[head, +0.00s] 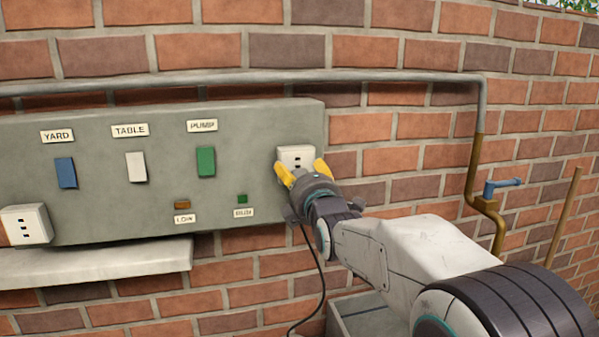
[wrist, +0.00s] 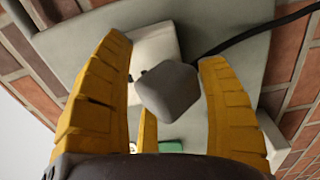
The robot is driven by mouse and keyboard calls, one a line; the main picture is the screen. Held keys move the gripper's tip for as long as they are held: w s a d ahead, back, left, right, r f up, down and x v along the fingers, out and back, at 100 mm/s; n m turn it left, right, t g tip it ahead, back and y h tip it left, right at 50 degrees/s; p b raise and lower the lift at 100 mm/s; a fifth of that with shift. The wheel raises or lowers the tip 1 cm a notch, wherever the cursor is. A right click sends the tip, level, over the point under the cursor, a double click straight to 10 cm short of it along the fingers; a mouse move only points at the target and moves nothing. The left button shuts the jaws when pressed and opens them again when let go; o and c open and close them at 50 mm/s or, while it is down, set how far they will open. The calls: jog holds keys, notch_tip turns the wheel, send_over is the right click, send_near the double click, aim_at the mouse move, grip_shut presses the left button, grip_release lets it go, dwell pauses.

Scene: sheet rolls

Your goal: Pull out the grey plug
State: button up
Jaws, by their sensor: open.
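The grey plug (wrist: 168,92) shows in the wrist view as a blocky grey body in front of the white socket (wrist: 152,48), with a dark cable running up to the right. The same socket (head: 296,155) is at the right end of the grey panel in the head view. My gripper (head: 301,172) is at this socket, its yellow fingers open. In the wrist view the fingers stand on either side of the plug, with gaps showing. The plug's contact with the socket is hidden.
The grey panel (head: 108,205) carries blue, white and green switches under labels. Another white socket (head: 27,225) is at the lower left, above a pale ledge (head: 95,262). A pipe with a blue-handled tap (head: 502,186) runs down the brick wall at right. The cable (head: 319,270) hangs below my gripper.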

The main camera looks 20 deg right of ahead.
jog(key=shift+c, duration=0.4)
jog(key=shift+r, duration=0.2)
jog(key=c, duration=1.2)
jog(key=shift+s, duration=0.15)
jog(key=shift+s+f+b, duration=0.2)
jog(key=shift+s+b, duration=1.6)
jog(key=shift+s, duration=0.95)
jog(key=shift+s, duration=0.1)
jog(key=shift+r, duration=0.15)
